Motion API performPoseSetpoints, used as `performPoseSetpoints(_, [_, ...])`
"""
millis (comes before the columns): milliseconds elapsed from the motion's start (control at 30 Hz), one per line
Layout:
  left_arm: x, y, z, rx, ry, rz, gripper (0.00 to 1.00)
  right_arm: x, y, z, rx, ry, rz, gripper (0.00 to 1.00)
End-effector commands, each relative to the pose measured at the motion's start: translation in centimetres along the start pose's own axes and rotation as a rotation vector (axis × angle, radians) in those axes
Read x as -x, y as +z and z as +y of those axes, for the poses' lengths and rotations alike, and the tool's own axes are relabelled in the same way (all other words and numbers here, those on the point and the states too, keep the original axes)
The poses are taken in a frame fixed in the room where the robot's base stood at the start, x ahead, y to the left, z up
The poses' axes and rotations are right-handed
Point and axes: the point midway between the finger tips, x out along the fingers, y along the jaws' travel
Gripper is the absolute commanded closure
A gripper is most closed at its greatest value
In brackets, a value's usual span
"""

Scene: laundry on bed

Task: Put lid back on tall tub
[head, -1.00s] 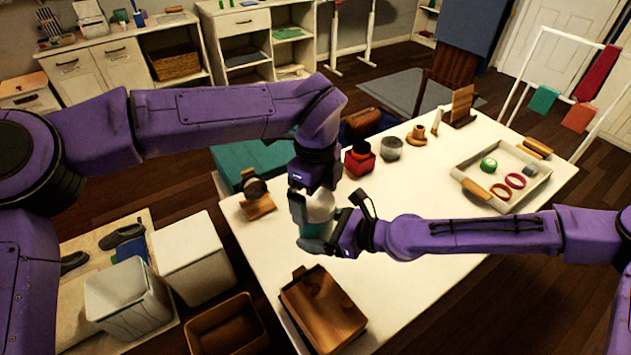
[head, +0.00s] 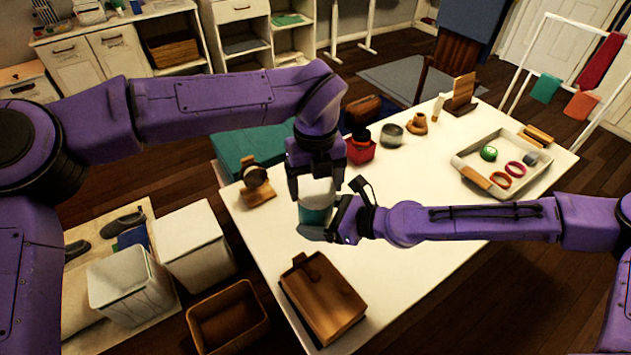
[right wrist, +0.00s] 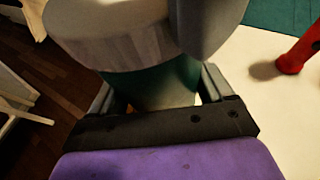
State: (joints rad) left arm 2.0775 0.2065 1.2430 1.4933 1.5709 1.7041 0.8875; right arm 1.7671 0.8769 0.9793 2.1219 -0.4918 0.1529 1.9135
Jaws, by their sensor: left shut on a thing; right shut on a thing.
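The tall tub (head: 314,217) has a teal body and stands over the near left part of the white table. My right gripper (head: 335,222) is shut on its teal side; the right wrist view shows the fingers (right wrist: 160,90) either side of the teal body (right wrist: 165,78). The pale lid (head: 317,190) is above the teal body, between the fingers of my left gripper (head: 316,188), which points down and is shut on it. The lid (right wrist: 115,38) also shows large in the right wrist view. I cannot tell whether it is seated on the rim.
The white table (head: 420,220) holds a wooden box (head: 325,298) in front, a watch stand (head: 257,182) at left, a red container (head: 360,150) behind and a tray (head: 525,185) at right. White bins (head: 195,250) stand on the floor left.

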Motion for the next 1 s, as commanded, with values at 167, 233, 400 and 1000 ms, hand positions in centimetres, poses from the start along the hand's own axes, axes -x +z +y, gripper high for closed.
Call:
performPoseSetpoints(167, [0.00, 0.07, -0.03, -0.559, -0.001, 0.000, 0.55, -0.01, 0.02, 0.08, 0.002, 0.002, 0.000, 1.00])
performPoseSetpoints(233, [-0.01, 0.10, -0.04, -0.783, -0.001, -0.002, 0.55, -0.01, 0.02, 0.08, 0.002, 0.002, 0.000, 1.00])
performPoseSetpoints(400, [-0.02, 0.13, -0.05, -1.323, 0.000, -0.002, 0.55, 0.00, 0.01, 0.10, 0.002, 0.003, 0.000, 1.00])
performPoseSetpoints(1000, [-0.04, 0.11, -0.07, -1.844, 0.002, -0.002, 0.00, 0.00, 0.01, 0.11, 0.002, 0.003, 0.000, 1.00])
